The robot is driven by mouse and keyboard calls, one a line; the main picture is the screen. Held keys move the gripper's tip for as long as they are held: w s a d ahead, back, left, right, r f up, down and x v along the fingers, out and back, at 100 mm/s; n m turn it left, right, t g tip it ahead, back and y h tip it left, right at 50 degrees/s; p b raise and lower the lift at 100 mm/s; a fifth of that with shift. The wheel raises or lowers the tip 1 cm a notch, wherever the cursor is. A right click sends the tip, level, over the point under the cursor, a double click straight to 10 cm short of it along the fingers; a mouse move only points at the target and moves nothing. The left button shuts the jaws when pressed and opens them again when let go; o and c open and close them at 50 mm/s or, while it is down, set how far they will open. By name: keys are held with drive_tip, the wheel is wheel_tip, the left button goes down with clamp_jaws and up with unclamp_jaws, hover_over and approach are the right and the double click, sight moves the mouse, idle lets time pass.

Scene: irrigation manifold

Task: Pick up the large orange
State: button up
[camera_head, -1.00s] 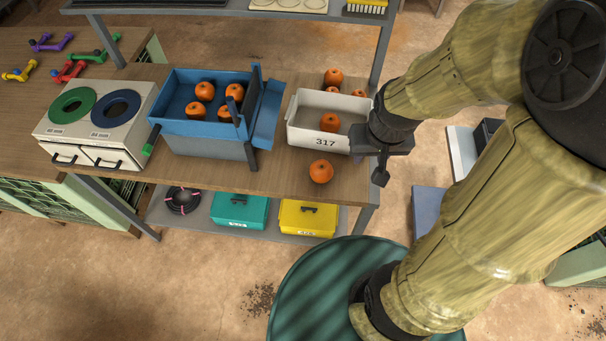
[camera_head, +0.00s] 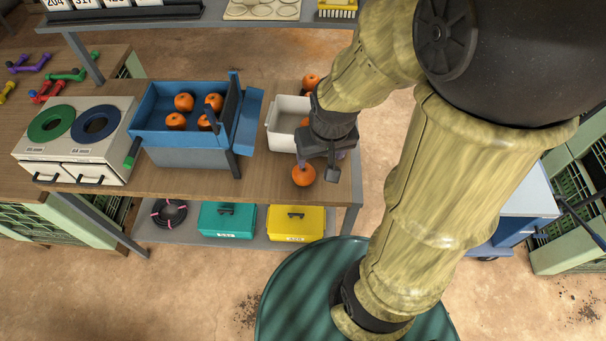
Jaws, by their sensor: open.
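An orange (camera_head: 303,175) sits by itself on the wooden table near its front edge and looks slightly bigger than the others. My gripper (camera_head: 318,166) is open just above and to the right of it, its fingers pointing down. One dark finger hangs to the right of the orange. I cannot tell whether it touches. More oranges (camera_head: 184,102) lie in the blue bin (camera_head: 180,138).
A white two-hole sorting box (camera_head: 72,140) stands left of the blue bin. A shelf (camera_head: 190,22) runs above the table's back. A teal box (camera_head: 227,219) and a yellow box (camera_head: 296,222) stand on the lower shelf.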

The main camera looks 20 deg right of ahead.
sight(304, 170)
drive_tip(key=o, duration=0.4)
drive_tip(key=w+f+g+b, duration=0.1)
drive_tip(key=w+f+b, duration=0.6)
drive_tip(key=w+f, duration=0.3)
drive_tip(key=shift+w+f+n, duration=0.25)
drive_tip(key=shift+w+n, duration=0.15)
drive_tip(key=shift+w, duration=0.6)
drive_tip(key=shift+s+a, duration=0.1)
drive_tip(key=shift+r, duration=0.1)
drive_tip(key=f, duration=0.4)
drive_tip(key=w+f+p, duration=0.1)
drive_tip(key=f, duration=0.7)
drive_tip(key=shift+w+f+p, duration=0.1)
drive_tip(key=shift+w+p, duration=0.1)
drive_tip(key=shift+p, duration=0.1)
drive_tip(key=shift+w+f+p, duration=0.2)
drive_tip(key=shift+f+p, duration=0.25)
drive_tip(key=shift+f, duration=0.85)
drive_tip(key=shift+w+f+p, duration=0.15)
drive_tip(key=shift+f+p, duration=0.3)
drive_tip(key=shift+f, duration=0.85)
